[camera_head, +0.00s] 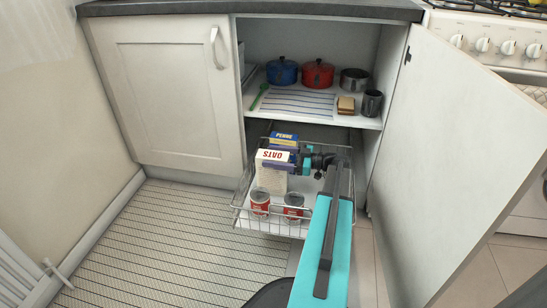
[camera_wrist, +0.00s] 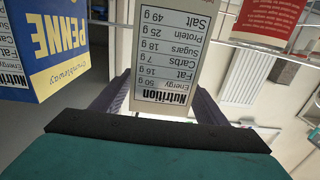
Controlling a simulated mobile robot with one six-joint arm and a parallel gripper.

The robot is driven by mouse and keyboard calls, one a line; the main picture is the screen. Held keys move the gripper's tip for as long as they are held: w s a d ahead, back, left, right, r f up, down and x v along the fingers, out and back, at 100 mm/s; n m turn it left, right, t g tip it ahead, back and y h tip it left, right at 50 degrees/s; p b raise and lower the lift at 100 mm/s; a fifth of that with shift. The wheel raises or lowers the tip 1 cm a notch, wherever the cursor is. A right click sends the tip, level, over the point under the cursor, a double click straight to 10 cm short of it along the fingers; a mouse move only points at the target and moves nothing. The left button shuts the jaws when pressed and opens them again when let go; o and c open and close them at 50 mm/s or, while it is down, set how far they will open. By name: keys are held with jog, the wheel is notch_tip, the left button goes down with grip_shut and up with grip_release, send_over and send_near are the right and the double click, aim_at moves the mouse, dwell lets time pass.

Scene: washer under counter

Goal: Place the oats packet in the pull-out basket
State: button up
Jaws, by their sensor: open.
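The oats packet (camera_head: 271,172), a white and cream box with red lettering, stands upright inside the pull-out wire basket (camera_head: 240,208). Its lower part is partly hidden behind cans. My gripper (camera_head: 296,162) is at the packet's right side. In the wrist view, my gripper (camera_wrist: 160,103) is open, with one finger on each side of the packet's nutrition panel (camera_wrist: 170,55). I cannot tell whether either finger touches it.
A blue penne box (camera_head: 284,140) stands behind the oats. Two red cans (camera_head: 260,202) (camera_head: 293,206) stand at the basket's front. Above, a shelf holds a blue pot (camera_head: 282,71), a red pot (camera_head: 318,74) and other items. The open cabinet door (camera_head: 450,150) stands to the right.

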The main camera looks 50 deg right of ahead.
jog(key=p+v, duration=0.5)
jog(key=v, duration=0.6)
jog(key=shift+s+d+p, duration=0.2)
jog(key=shift+s+p, duration=0.15)
dwell(0.4)
